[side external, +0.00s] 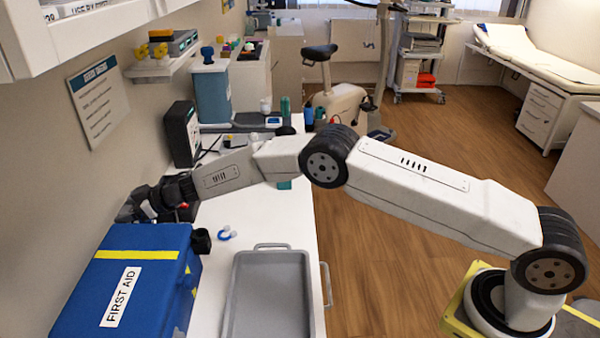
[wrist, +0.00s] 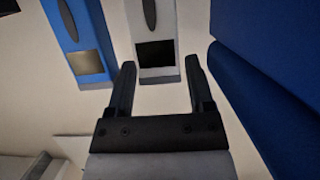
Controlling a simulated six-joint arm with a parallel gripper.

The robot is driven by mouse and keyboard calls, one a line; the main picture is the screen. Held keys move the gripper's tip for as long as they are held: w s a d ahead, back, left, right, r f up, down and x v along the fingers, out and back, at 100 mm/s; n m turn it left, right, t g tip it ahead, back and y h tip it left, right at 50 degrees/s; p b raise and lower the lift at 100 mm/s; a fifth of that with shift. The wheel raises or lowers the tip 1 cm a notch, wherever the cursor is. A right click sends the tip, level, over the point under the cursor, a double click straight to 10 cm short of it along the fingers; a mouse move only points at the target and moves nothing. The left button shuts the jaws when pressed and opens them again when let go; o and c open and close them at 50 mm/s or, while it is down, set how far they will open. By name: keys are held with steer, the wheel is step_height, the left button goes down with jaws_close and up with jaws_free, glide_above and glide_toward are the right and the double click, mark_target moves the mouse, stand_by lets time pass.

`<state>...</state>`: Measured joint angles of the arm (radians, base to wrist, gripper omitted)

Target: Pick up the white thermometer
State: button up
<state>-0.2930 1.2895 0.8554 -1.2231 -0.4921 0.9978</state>
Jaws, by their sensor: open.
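The white thermometer (wrist: 155,28), pale grey-white with a dark screen and a dark oval button, lies at the top middle of the wrist view. My gripper (wrist: 159,66) is open, one finger on each side of the thermometer's screen end. I cannot tell whether the fingers touch it. In the side view my gripper (side external: 137,207) is at the left, by the wall behind the first aid box; it and the box largely hide the thermometer there. A similar blue device (wrist: 80,35) with a screen lies just left of the white one.
The blue first aid box (side external: 150,240) stands close to my gripper, and also shows at the right of the wrist view (wrist: 262,90). A grey metal tray (side external: 270,290) sits on the white counter. A black box (side external: 183,135) stands behind the gripper by the wall.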

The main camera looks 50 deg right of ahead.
steer(key=shift+w+a+f, duration=0.15)
steer(key=shift+w+a, duration=0.15)
stand_by(0.5)
jaws_close()
